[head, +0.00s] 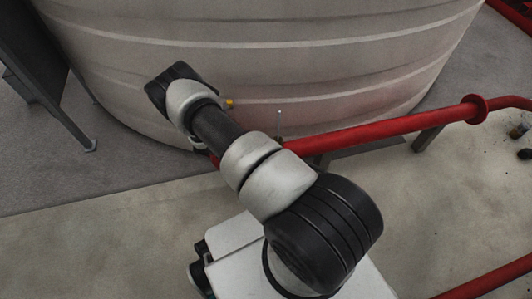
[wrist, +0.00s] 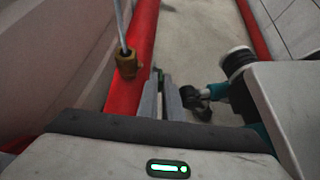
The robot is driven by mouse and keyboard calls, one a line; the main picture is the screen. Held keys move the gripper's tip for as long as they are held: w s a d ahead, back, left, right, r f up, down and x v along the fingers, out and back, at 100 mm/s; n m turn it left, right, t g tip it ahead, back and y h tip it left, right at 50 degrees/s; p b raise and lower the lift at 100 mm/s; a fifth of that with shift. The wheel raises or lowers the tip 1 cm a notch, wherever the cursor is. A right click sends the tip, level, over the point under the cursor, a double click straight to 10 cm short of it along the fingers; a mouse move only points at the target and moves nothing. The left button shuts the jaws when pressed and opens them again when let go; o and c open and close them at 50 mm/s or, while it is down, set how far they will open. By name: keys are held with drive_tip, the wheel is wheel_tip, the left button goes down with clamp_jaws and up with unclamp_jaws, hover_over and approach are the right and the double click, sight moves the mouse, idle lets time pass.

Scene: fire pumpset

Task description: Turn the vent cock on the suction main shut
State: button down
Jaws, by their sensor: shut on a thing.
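The red suction main (head: 380,130) runs along the foot of the large tank in the head view. It also crosses the wrist view (wrist: 143,45) from top to bottom. In the head view my arm hides the gripper and the cock.
A brass fitting (wrist: 126,64) with a thin upright rod stands on the pipe, close left of my fingers. The tank wall (head: 300,60) rises right behind the pipe. A second red pipe (head: 495,278) lies at lower right. Open concrete floor (head: 80,245) is at left.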

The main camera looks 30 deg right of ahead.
idle(0.3)
drive_tip(key=c, duration=1.9)
unclamp_jaws()
drive_tip(key=p+v, duration=0.2)
drive_tip(key=v, duration=1.5)
drive_tip(key=shift+a+p, duration=0.2)
drive_tip(key=shift+p, duration=0.2)
drive_tip(key=shift+c, duration=0.5)
